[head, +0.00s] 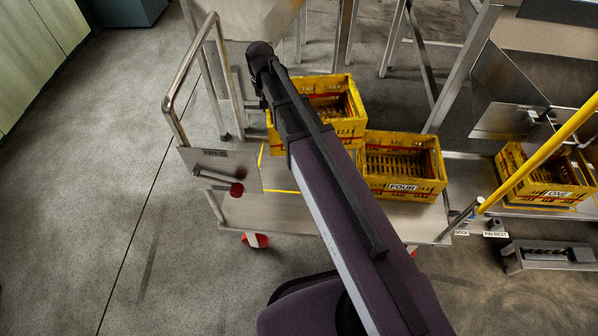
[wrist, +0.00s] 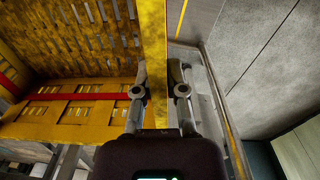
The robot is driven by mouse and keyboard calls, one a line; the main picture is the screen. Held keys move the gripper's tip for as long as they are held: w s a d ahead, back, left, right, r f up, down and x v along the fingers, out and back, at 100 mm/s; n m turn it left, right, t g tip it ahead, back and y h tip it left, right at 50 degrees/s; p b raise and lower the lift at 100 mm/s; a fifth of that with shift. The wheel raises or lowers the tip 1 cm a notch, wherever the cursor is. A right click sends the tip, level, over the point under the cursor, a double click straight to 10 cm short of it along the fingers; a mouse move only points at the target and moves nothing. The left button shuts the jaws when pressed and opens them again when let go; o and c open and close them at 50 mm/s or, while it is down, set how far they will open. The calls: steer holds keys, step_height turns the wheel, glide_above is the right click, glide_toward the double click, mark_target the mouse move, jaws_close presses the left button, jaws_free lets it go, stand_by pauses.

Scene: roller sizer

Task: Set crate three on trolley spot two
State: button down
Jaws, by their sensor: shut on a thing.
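A yellow crate with a red stripe (head: 343,95) is held at the trolley's left part, left of crate four. Its label is partly hidden behind my arm, so I cannot read its number. My gripper (wrist: 160,80) is shut on that crate's wall (wrist: 154,35), one finger on each side; in the head view my arm hides it. The trolley (head: 262,212) has a bare deck front left, with yellow marking lines. I cannot tell whether the held crate touches the deck. Crate four (head: 402,187) stands on the deck's right part.
Crate one (head: 545,194) sits on a metal surface at the right, behind a yellow rail (head: 540,152). The trolley's tall handle (head: 168,95) and plate (head: 222,168) stand at its left end. A low metal block (head: 548,256) is at right. The floor at left is clear.

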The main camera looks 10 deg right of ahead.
steer(key=w+a+f+m+b, duration=0.2)
steer(key=w+a+f+b, duration=0.1)
steer(key=f+b, duration=0.7)
steer(key=shift+w+a+f+m, duration=0.15)
steer(key=shift+a+f+m, duration=0.2)
steer(key=shift+f, duration=0.4)
step_height(320, 180, down, 6)
steer(key=b, duration=0.6)
steer(key=shift+b, duration=0.3)
steer(key=shift+f, duration=0.15)
steer(key=shift+f+b, duration=1.75)
steer(key=shift+b, duration=0.1)
steer(key=shift+f, duration=0.1)
steer(key=c, duration=1.1)
jaws_free()
steer(key=shift+c, duration=0.2)
steer(key=o, duration=0.4)
